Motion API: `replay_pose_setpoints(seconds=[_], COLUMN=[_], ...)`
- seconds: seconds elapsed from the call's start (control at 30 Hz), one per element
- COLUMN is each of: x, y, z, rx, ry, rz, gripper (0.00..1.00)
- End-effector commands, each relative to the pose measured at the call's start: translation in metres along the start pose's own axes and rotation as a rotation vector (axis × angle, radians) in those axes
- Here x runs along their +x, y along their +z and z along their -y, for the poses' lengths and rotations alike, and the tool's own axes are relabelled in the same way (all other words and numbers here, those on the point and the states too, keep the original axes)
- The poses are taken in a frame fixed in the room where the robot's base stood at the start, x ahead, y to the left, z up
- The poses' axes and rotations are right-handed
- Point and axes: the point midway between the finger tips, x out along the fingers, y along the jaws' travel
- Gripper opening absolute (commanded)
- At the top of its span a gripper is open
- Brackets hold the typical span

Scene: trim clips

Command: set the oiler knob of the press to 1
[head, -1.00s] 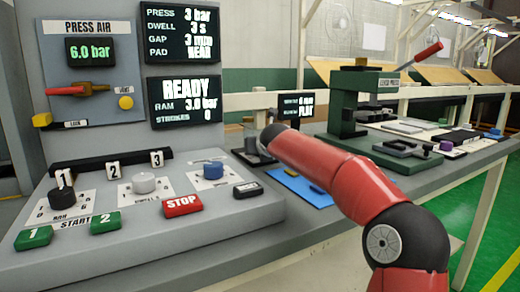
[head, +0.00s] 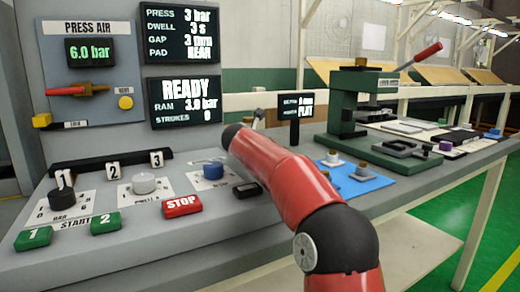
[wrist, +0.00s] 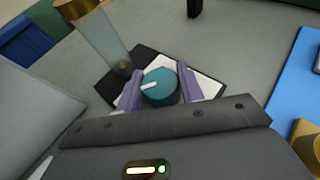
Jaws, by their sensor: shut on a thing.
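In the wrist view the oiler knob (wrist: 164,92) is a round teal knob with a white pointer line. It stands on a white plate (wrist: 207,86), and the pointer aims to the left and slightly down. My gripper (wrist: 160,79) has its two purple fingers on either side of the knob, shut on it. A clear cylinder with a brass cap (wrist: 95,38) stands beside it on a dark base. No scale numbers are readable around the knob. In the head view my red arm hides the gripper and the knob.
The control panel has STOP (head: 182,206), a blue knob (head: 213,170) and green start buttons. A small sign (head: 295,106) stands nearby.

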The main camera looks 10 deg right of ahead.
Motion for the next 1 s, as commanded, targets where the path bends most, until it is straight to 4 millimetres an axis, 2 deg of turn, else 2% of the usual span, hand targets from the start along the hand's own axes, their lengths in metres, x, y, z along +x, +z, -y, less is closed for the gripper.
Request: replay_pose_setpoints(seconds=[0.27,0.3,0.43,0.77,0.87,1.0], x=[0.001,0.001,0.001,-0.003,-0.014,-0.039], y=[-0.001,-0.001,-0.001,-0.001,0.0,0.0], z=[0.0,0.0,0.0,0.0,-0.001,-0.001], rx=[0.0,0.0,0.0,-0.001,-0.001,-0.002], ry=[0.0,0.0,0.0,0.001,0.003,0.002], rz=[-0.002,-0.002,-0.002,-0.001,0.001,0.001], gripper=[0.15,0.41,0.58,0.59,0.59,0.59])
